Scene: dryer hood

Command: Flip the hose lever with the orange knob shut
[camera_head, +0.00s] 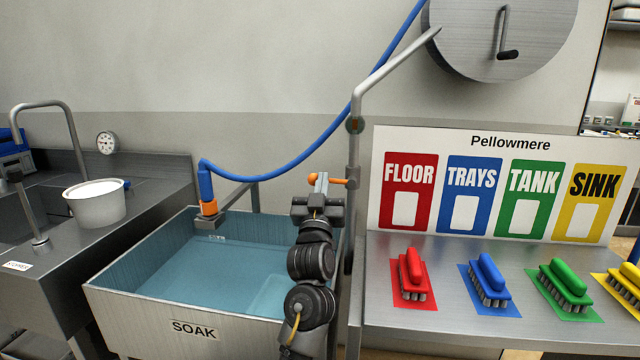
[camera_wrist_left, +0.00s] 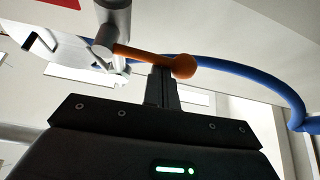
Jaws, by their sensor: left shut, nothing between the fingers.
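The hose lever (camera_head: 338,181) is an orange bar that sticks out sideways, about level, to the left of the upright grey pipe (camera_head: 353,150). Its round orange knob (camera_head: 313,177) is at the left end. In the left wrist view the lever (camera_wrist_left: 140,54) runs from the pipe (camera_wrist_left: 112,22) to the knob (camera_wrist_left: 183,66). My left gripper (camera_head: 321,182) is shut and empty, its fingertips (camera_wrist_left: 162,72) right at the lever close to the knob. The fingers overlap the lever in view; I cannot tell whether they touch it. My right gripper is not in view.
Several coloured brushes lie on the steel table (camera_head: 390,325) at right, before a Pellowmere sign (camera_head: 510,143). A white pot (camera_head: 97,207) stands on the left counter.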

